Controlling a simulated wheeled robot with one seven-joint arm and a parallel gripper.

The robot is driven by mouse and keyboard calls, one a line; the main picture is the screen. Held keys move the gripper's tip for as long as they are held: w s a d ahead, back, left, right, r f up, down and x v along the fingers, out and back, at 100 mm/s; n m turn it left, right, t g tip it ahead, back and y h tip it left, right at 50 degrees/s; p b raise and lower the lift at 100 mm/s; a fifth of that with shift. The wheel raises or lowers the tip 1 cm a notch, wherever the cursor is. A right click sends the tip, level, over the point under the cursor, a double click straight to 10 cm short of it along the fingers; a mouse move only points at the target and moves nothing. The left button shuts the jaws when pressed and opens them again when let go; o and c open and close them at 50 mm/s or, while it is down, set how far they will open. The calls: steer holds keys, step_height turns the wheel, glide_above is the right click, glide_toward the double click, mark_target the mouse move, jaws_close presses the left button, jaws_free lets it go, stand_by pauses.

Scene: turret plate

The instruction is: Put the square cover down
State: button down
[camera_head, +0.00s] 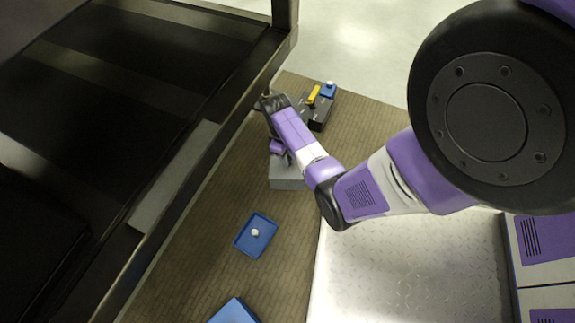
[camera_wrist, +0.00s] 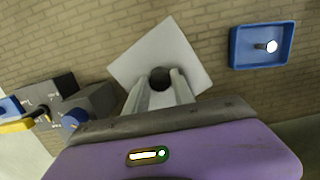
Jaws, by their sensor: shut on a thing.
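The square cover (camera_wrist: 170,48) is a pale grey square plate with a dark round knob (camera_wrist: 160,78) at its middle. It lies turned at an angle in the wrist view. My gripper (camera_wrist: 160,86) has its two fingers on either side of the knob and is shut on it. In the head view a grey block-like shape (camera_head: 287,181) under my wrist seems to be the cover, partly hidden by my arm. My fingertips are hidden there. I cannot tell whether the cover touches the surface below.
A blue tray with a white knob (camera_head: 256,236) stands apart from the cover on the brown brick-patterned floor (camera_head: 190,270). A dark block with a yellow handle (camera_head: 314,96) and a blue part are beyond. Another blue piece (camera_head: 234,312) is at the bottom. A dark frame (camera_head: 200,170) borders the left.

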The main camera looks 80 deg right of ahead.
steer(key=shift+f+b, duration=1.2)
steer(key=shift+f, duration=0.95)
steer(key=shift+f, duration=0.2)
steer(key=c, duration=1.1)
jaws_free()
